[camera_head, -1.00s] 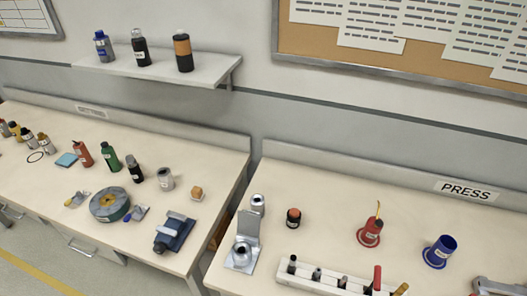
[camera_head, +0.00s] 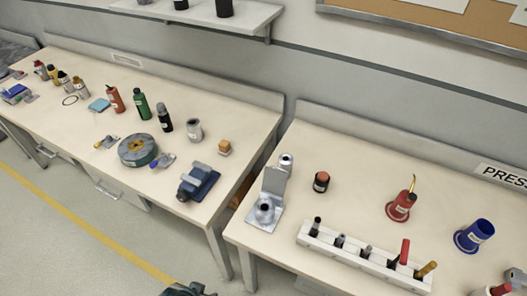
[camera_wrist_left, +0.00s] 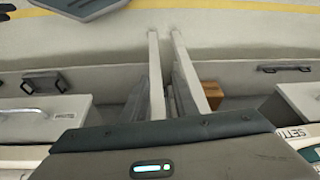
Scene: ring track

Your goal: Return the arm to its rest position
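A dark piece of my left arm or gripper (camera_head: 188,289) shows at the bottom edge of the head view, over the floor in front of the benches. In the left wrist view a dark housing with a small lit strip (camera_wrist_left: 153,168) fills the bottom. My right arm and gripper are in neither view.
The left bench (camera_head: 75,126) carries bottles, a round grey-green device (camera_head: 137,150) and a blue vise (camera_head: 199,182). The floor (camera_head: 60,235) in front is clear.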

